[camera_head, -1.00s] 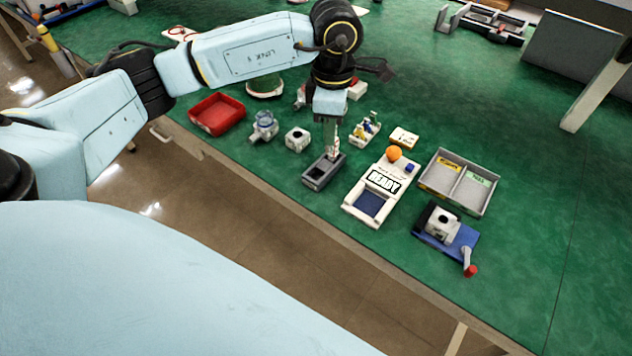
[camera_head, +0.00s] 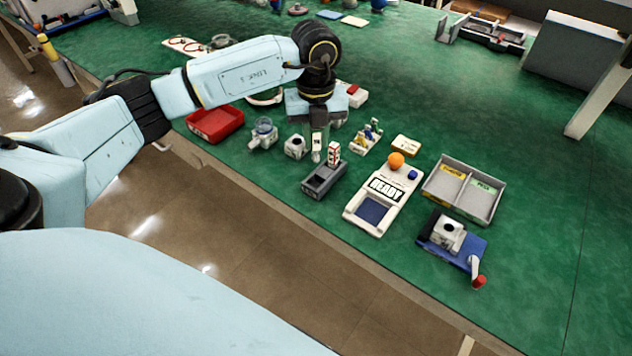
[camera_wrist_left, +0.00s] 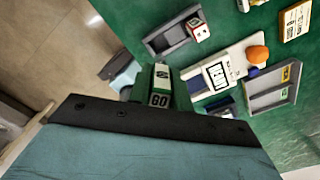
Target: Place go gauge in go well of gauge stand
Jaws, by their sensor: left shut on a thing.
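The grey gauge stand (camera_head: 318,188) sits near the table's front edge. A white gauge with red marks (camera_head: 334,153) stands upright in its far well; the near well looks empty. In the left wrist view the stand (camera_wrist_left: 160,45) lies beyond the fingers. My left gripper (camera_head: 317,138) points down, left of and above the stand's far end. It is shut on the go gauge (camera_wrist_left: 159,100), a white block with green whose GO label faces the wrist camera. The go gauge appears clear of the stand. Its lower end is hard to make out. My right gripper is out of view.
A READY panel (camera_head: 366,212) with an orange ball is right of the stand. A two-part grey tray (camera_head: 486,209) and a blue-based fixture (camera_head: 470,245) are further right. A white block (camera_head: 294,147), a clear-topped pump part (camera_head: 263,134) and a red bin (camera_head: 212,124) are left.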

